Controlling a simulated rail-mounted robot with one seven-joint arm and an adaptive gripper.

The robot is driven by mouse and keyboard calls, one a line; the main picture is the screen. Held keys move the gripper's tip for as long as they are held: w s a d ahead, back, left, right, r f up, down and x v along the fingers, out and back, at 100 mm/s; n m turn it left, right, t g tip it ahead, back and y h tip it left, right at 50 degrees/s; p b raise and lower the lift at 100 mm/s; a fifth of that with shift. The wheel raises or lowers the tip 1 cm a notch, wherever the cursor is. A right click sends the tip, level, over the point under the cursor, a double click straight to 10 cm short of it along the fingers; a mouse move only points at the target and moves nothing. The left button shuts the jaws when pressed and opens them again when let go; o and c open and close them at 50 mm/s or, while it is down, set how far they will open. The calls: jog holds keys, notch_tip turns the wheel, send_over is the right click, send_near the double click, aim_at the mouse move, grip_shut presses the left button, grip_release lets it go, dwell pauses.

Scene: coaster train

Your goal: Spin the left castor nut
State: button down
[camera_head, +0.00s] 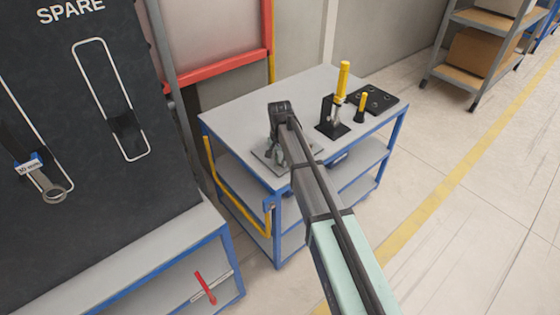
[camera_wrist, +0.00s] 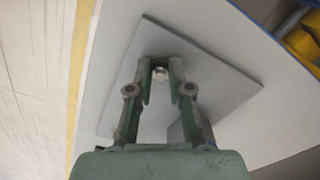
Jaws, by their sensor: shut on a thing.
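A small shiny metal nut (camera_wrist: 160,73) shows in the wrist view, between the fingertips of my gripper (camera_wrist: 159,70). It stands over a flat grey plate (camera_wrist: 215,83). The plate (camera_head: 264,156) also shows in the head view, on the left part of the cart top. My gripper (camera_head: 274,150) points down at the plate there and is shut on the nut. My arm and fingers hide part of the plate. I see only this one nut, so I cannot tell from the pictures whether it is the left one.
The blue-framed cart (camera_head: 225,118) also carries a black stand with a yellow-handled tool (camera_head: 343,82), a small yellow-topped piece (camera_head: 362,107) and a black plate with holes (camera_head: 384,98). A dark SPARE board (camera_head: 75,85) stands left, with a wrench (camera_head: 47,185).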

aim_at(280, 163)
dwell(0.3)
jog(key=c, duration=1.1)
grip_release()
jog(key=shift+o, duration=0.2)
notch_tip(280, 163, up, 12)
